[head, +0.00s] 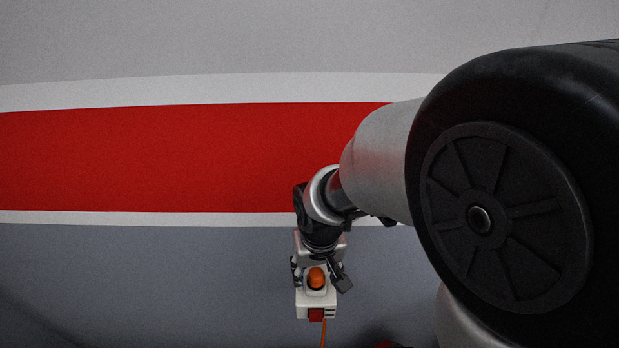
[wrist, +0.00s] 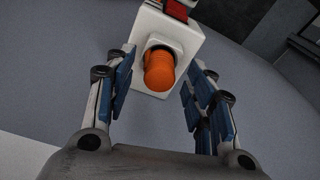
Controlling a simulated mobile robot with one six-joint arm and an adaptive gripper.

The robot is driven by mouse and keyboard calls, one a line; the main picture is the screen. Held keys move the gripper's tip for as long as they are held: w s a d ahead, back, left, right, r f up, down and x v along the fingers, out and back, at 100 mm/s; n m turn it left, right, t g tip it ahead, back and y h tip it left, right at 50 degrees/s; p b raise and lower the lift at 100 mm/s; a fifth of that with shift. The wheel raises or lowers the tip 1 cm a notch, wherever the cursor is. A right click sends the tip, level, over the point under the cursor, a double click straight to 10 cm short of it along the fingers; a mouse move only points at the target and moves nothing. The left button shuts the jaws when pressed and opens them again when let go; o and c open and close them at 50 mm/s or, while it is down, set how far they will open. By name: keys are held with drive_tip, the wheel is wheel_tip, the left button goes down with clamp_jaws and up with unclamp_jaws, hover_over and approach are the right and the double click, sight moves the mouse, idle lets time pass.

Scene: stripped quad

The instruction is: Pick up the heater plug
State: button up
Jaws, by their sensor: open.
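The heater plug is an orange rounded cylinder (head: 316,278) on a white box-shaped body (head: 303,305) with a red part on it. An orange cord (head: 323,335) hangs down below the box in the head view. In the wrist view the orange plug (wrist: 159,70) stands out from the white box (wrist: 187,37), toward the camera. My gripper (wrist: 157,88) is open, with blue-padded fingers to the left and right of the orange part. Gaps show on both sides, and I cannot tell of any contact. In the head view my gripper (head: 320,277) is at the box, partly hidden by my arm.
A wall with a red band (head: 150,160) between white stripes is behind, with a grey-blue surface (head: 150,280) below it. A dark structure (wrist: 305,45) shows at the wrist view's upper right. Left of the box looks clear.

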drive_tip(key=shift+f, duration=0.65)
drive_tip(key=shift+c, duration=0.3)
clamp_jaws()
drive_tip(key=shift+r, duration=0.2)
